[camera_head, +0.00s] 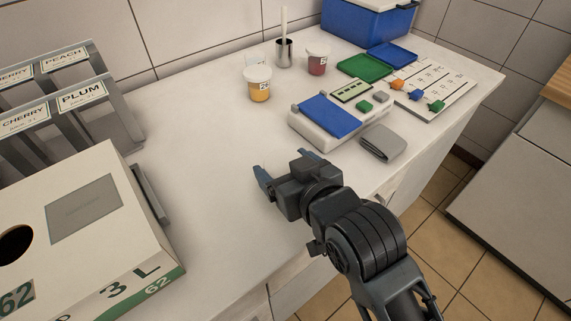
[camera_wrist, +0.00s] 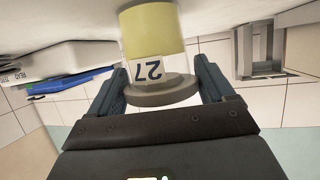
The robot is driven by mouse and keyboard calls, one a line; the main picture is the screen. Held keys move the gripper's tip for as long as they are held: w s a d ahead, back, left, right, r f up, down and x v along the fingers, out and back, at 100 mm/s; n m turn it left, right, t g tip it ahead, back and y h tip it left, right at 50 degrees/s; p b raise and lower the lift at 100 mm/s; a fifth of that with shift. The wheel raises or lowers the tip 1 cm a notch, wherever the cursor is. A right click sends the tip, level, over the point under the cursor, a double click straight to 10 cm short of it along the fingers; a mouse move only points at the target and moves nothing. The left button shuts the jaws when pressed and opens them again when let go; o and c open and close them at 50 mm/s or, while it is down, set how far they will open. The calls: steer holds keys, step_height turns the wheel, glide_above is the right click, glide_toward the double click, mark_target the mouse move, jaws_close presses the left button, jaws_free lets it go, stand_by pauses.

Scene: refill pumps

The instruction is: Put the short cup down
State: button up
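A clear cup with yellow contents, a pale lid and a number label (camera_head: 259,86) stands upright on the counter. In the wrist view, which is upside down, the yellow cup (camera_wrist: 155,42) is labelled 27 and appears between the fingers. A similar cup with red contents (camera_head: 317,63) stands behind it to the right. I cannot tell which is the short cup. My gripper (camera_head: 286,165) is over the counter, in front of the yellow cup and apart from it. Its fingers are spread, with nothing held between them in the head view.
A metal holder with a white-handled tool (camera_head: 284,52) stands behind the cups. A scale with a blue plate (camera_head: 330,115) and a grey pad (camera_head: 383,143) lie to the right. Labelled racks (camera_head: 120,113) and a white box (camera_head: 140,235) stand left. The counter (camera_head: 205,130) left of my gripper is clear.

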steer(key=o, duration=0.3)
steer(key=shift+s+d+r, duration=0.1)
steer(key=shift+r, duration=0.1)
steer(key=v, duration=1.1)
steer(key=shift+s+r+b, duration=0.25)
steer(key=shift+s+b, duration=0.05)
steer(key=shift+b, duration=0.05)
steer(key=shift+d, duration=0.1)
steer(key=s+d+f+m+t+h, duration=0.1)
steer(key=s+d+f+h, duration=0.15)
steer(key=s+d, duration=0.55)
steer(key=s+d+f+m+h, duration=0.15)
steer(key=s+d+f, duration=0.3)
steer(key=s, duration=0.45)
steer(key=s+d+r+m+t+h, duration=0.1)
steer(key=s+r+m, duration=0.1)
steer(key=s, duration=0.7)
steer(key=shift+d+r, duration=0.25)
steer(key=shift+d, duration=0.1)
